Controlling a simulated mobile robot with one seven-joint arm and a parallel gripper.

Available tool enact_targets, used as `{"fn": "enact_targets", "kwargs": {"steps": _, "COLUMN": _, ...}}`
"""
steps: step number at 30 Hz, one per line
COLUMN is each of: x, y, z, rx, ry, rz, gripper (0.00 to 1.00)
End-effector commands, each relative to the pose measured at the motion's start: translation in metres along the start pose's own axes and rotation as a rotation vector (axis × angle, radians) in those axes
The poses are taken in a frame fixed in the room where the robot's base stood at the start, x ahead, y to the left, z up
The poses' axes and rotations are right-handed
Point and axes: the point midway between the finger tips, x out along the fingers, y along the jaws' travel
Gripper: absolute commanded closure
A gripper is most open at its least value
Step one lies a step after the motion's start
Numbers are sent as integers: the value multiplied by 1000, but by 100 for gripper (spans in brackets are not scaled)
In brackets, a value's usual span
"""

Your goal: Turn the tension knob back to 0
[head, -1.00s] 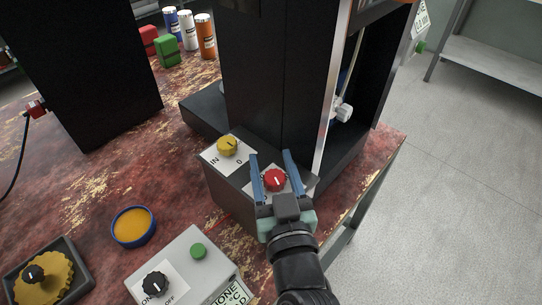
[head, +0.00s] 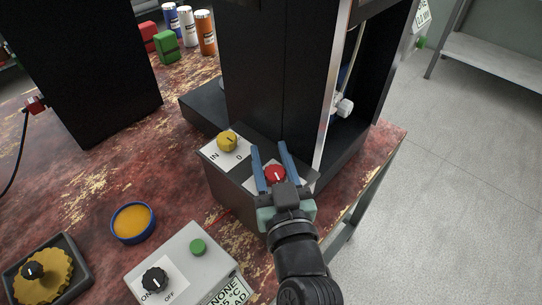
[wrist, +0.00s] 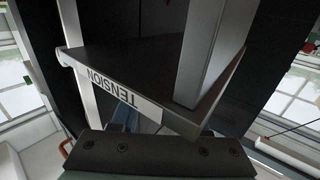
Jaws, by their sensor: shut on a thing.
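A red knob (head: 274,174) with a white pointer mark sits on the top of a dark control box (head: 224,185) at the foot of the black machine. My gripper (head: 270,146) has its two blue fingers on either side of the red knob and is shut on it. The fingers and gripper body hide most of the markings around it. A yellow knob (head: 227,141) is on the same box, on a white plate reading "IN" and "0". In the wrist view a "TENSION" label (wrist: 123,90) shows on a box edge; the knob itself is hidden there.
A grey switch box (head: 196,262) with a black knob and green button stands in front. A blue-rimmed orange dish (head: 133,223) and a tray with a yellow wheel (head: 45,274) are to the left. The tall machine column (head: 270,85) rises close behind my gripper.

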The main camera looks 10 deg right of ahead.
Motion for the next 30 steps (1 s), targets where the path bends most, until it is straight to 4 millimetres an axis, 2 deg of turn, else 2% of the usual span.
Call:
{"fn": "enact_targets", "kwargs": {"steps": 5, "x": 1, "y": 0, "z": 7, "rx": 0, "ry": 6, "rz": -72, "gripper": 100}}
{"fn": "enact_targets", "kwargs": {"steps": 18, "x": -1, "y": -9, "z": 2, "rx": -2, "ry": 4, "rz": -337, "gripper": 100}}
{"fn": "enact_targets", "kwargs": {"steps": 30, "x": -3, "y": -11, "z": 0, "rx": -4, "ry": 2, "rz": -365, "gripper": 100}}
